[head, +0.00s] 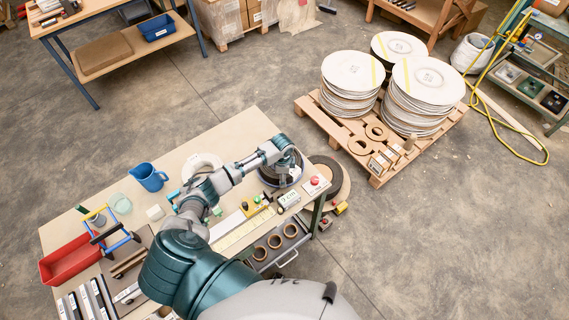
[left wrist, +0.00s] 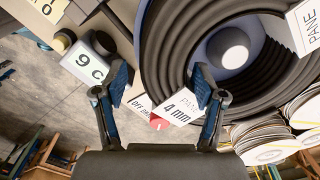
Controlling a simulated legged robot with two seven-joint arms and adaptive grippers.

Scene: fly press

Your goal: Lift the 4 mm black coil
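The black coil (left wrist: 165,45) fills the upper right of the left wrist view, wound in several turns around a pale round hub (left wrist: 228,47). A white tag (left wrist: 181,106) reading "4 mm" is at its near side. In the head view the coil (head: 268,178) sits at the right end of the workbench, partly hidden by my left arm. My left gripper (left wrist: 161,78) is open, its fingers wide apart. One finger is beyond the coil's outer edge; the other overlaps the coil's turns. I cannot tell whether either touches. My right gripper is not in view.
A "9 cm" sign (head: 288,198) and a red-button box (head: 316,183) are close to the coil on the workbench (head: 235,130). A blue jug (head: 148,177) and a red bin (head: 72,261) are farther left. A pallet (head: 375,178) with disc stacks stands beyond.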

